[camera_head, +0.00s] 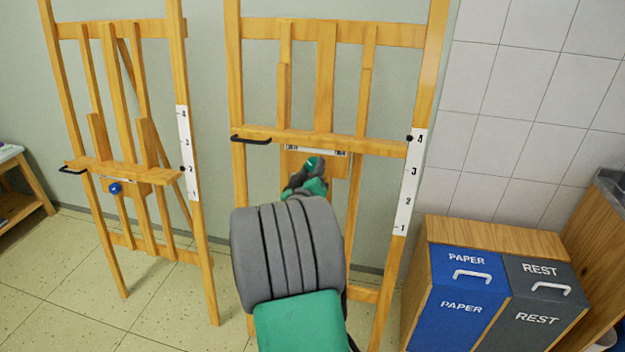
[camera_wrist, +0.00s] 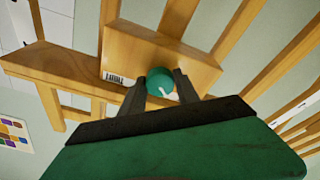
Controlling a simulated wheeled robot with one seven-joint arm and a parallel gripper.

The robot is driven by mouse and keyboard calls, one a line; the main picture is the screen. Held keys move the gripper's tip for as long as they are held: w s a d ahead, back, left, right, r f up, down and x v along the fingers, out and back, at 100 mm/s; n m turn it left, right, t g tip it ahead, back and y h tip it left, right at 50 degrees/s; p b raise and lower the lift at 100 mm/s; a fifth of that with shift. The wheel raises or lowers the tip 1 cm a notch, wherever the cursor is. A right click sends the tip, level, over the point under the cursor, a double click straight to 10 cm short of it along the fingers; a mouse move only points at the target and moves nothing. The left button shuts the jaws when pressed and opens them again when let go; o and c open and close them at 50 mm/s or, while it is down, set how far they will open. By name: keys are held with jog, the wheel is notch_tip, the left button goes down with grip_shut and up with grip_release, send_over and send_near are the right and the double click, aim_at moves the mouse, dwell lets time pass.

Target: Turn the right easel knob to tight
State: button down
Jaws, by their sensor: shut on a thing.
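The right easel (camera_head: 432,60) is wooden, with a cross ledge (camera_head: 370,146) and a black handle-like bar on its left end. Its teal knob (camera_wrist: 159,81) has a white mark on its face and sits on a wooden block (camera_wrist: 150,50) beside a small printed label (camera_wrist: 115,78). My gripper (camera_wrist: 158,88) is shut on the knob, one dark finger on each side. In the head view my gripper (camera_head: 303,181) is just under the ledge, and my arm hides part of the easel below. The white mark's meaning cannot be read.
The left easel (camera_head: 180,60) has a blue knob (camera_head: 115,188) under its ledge. A blue PAPER bin (camera_head: 462,325) and a grey REST bin (camera_head: 535,335) stand at the right. A small wooden table (camera_head: 35,185) is at the far left. Tiled floor lies open between them.

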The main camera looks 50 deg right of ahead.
jog(key=m+g+b, duration=0.1)
jog(key=m+b, duration=0.3)
jog(key=b, duration=0.2)
jog(key=m+g+b, duration=0.1)
jog(key=m+b, duration=0.3)
jog(key=b, duration=0.3)
jog(key=m+g+b, duration=0.1)
jog(key=m+b, duration=0.3)
jog(key=b, duration=0.3)
jog(key=shift+w+a+f+m+h, duration=0.15)
jog(key=shift+w+f+m+h, duration=0.15)
jog(key=shift+f+m+h, duration=0.1)
jog(key=m+b, duration=0.4)
jog(key=m+g+b, duration=0.1)
jog(key=shift+r+m+y+b, duration=0.3)
jog(key=shift+r+m+b, duration=0.05)
jog(key=shift+m+b, duration=0.05)
jog(key=m+b, duration=0.2)
jog(key=m, duration=0.1)
jog(key=m+y+b, duration=0.1)
jog(key=m, duration=0.1)
jog(key=shift+w+r+g, duration=0.1)
jog(key=shift+r+g, duration=0.2)
jog(key=shift+r+m, duration=0.1)
jog(key=shift+m, duration=0.2)
jog(key=c, duration=0.9)
grip_release()
